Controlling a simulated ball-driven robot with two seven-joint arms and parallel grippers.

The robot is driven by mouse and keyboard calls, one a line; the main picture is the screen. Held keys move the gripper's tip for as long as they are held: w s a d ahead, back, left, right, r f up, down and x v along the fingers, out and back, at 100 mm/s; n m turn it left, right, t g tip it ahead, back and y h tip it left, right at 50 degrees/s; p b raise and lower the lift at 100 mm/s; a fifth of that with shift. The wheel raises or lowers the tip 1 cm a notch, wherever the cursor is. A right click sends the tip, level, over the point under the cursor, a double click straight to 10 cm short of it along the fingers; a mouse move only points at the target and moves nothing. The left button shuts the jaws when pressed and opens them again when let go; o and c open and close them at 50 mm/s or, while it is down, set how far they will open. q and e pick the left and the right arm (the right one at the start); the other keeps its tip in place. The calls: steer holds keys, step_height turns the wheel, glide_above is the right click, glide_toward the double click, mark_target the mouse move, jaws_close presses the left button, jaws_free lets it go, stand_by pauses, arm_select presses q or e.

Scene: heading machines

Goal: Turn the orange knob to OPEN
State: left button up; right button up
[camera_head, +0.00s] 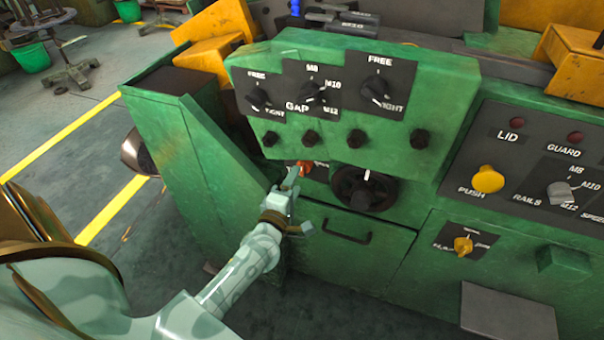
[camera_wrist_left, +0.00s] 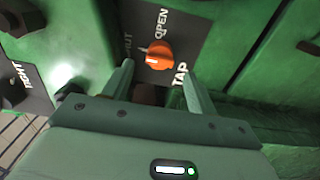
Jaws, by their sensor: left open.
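The orange knob (camera_wrist_left: 158,55) sits on a dark plate marked OPEN, SHUT and TAP in the left wrist view. A white mark shows on its lower left side; I cannot tell which label it points to. In the head view the orange knob (camera_head: 306,167) is a small patch beside my gripper, partly hidden by it. My left gripper (camera_head: 291,178) is open and faces the panel. In the wrist view the fingers of the left gripper (camera_wrist_left: 158,72) stand either side of the knob's line, with the knob just beyond the tips. No contact shows. My right gripper is in no view.
A black dial (camera_head: 365,189) is right of the orange knob, above a drawer handle (camera_head: 347,237). An overhanging green panel (camera_head: 440,95) with several dark knobs is above. A yellow push button (camera_head: 488,179) and a yellow knob (camera_head: 463,245) are further right.

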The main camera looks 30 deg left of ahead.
mark_target(304, 167)
arm_select(q)
steer(key=x, duration=0.5)
steer(key=shift+b, duration=0.4)
steer(key=c, duration=1)
